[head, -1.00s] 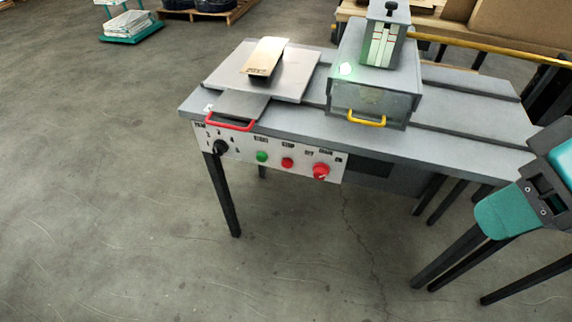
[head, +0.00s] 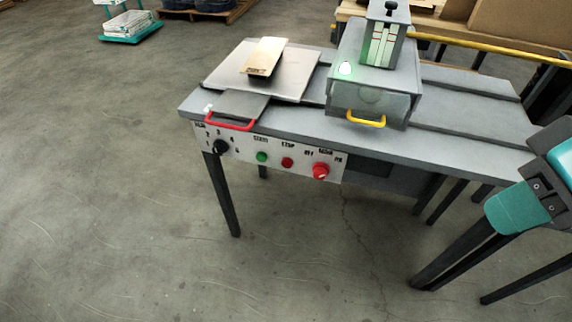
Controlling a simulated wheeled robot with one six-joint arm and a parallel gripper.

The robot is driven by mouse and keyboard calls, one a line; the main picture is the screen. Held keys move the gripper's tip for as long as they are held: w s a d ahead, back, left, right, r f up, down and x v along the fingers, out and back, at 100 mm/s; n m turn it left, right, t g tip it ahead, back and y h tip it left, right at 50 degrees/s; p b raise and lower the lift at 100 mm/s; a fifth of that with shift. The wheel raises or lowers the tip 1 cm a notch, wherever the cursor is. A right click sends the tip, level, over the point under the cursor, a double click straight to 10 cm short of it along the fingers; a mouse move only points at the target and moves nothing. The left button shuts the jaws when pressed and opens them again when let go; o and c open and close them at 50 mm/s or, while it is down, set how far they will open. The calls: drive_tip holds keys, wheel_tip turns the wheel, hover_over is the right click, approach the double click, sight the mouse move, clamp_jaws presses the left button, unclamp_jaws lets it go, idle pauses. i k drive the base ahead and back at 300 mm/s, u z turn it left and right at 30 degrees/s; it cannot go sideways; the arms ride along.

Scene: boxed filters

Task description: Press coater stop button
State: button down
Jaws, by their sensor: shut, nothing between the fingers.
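The coater (head: 450,130) is a grey bench machine with a pale control panel (head: 240,149) on its front edge. The stop button (head: 287,162) is the small red one, under a label that seems to read STOP. A green button (head: 262,157) is to its left and a larger red knob (head: 320,170) to its right. A green lamp (head: 345,68) glows on the housing. My gripper (head: 525,203), teal and black, is at the right edge, partly cut off. It is shut and empty, well right of the panel and apart from the buttons.
A black dial (head: 221,146) is at the panel's left end. A red handle (head: 230,125) and a yellow handle (head: 366,121) stick out above the panel. A yellow rail (head: 490,53) and cardboard boxes (head: 530,30) are behind. The floor in front is clear.

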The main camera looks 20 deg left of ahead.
sight(287, 163)
drive_tip(key=z, duration=1.9)
drive_tip(key=k, duration=1.45)
drive_tip(key=u, duration=1.85)
drive_tip(key=i, duration=0.5)
drive_tip(key=u, duration=0.05)
